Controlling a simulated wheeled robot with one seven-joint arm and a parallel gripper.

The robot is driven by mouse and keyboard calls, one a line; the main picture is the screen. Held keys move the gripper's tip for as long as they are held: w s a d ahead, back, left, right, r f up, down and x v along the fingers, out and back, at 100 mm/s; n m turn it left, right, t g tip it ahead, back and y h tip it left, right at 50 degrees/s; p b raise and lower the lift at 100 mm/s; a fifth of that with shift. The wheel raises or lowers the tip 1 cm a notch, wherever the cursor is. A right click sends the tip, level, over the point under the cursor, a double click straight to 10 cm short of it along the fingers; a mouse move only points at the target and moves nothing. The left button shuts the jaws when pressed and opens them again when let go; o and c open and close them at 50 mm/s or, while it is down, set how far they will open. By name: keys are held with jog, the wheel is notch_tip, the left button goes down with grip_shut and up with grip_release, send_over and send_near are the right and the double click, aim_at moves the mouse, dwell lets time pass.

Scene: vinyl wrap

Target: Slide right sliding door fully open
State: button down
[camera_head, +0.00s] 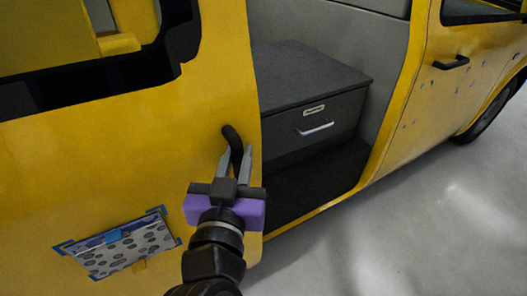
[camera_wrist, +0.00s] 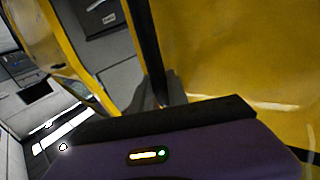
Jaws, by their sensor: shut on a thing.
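The yellow sliding door (camera_head: 90,160) of a van fills the left of the head view, and its yellow panel (camera_wrist: 240,50) fills the right of the wrist view. Its black handle (camera_head: 234,140) stands upright near the door's right edge. My gripper (camera_head: 236,160) is shut on this handle, one finger on each side of it. In the wrist view the fingers are partly hidden behind the purple gripper body, and the dark handle (camera_wrist: 146,45) runs up from them. The doorway (camera_head: 320,175) to the right of the door stands partly open.
Inside the opening is a grey cabinet (camera_head: 310,90) with a drawer handle. The yellow front door (camera_head: 450,80) with a black handle is at the right. A patterned panel with blue tape (camera_head: 122,245) is on the sliding door. Grey floor (camera_head: 430,230) lies clear at the right.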

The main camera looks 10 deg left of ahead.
jog(key=s+a, duration=0.2)
jog(key=s+a+b, duration=0.1)
jog(key=s+a, duration=0.1)
jog(key=a, duration=0.1)
jog(key=shift+s+a, duration=0.3)
jog(key=shift+a, duration=0.05)
jog(key=shift+s+a, duration=0.1)
jog(key=c, duration=1.6)
grip_release()
jog(key=shift+o, duration=0.2)
jog(key=shift+d, duration=0.2)
send_near(204, 152)
jog(key=s, duration=0.1)
jog(key=s+d, duration=0.1)
jog(key=s, duration=0.1)
jog(key=shift+s, duration=0.3)
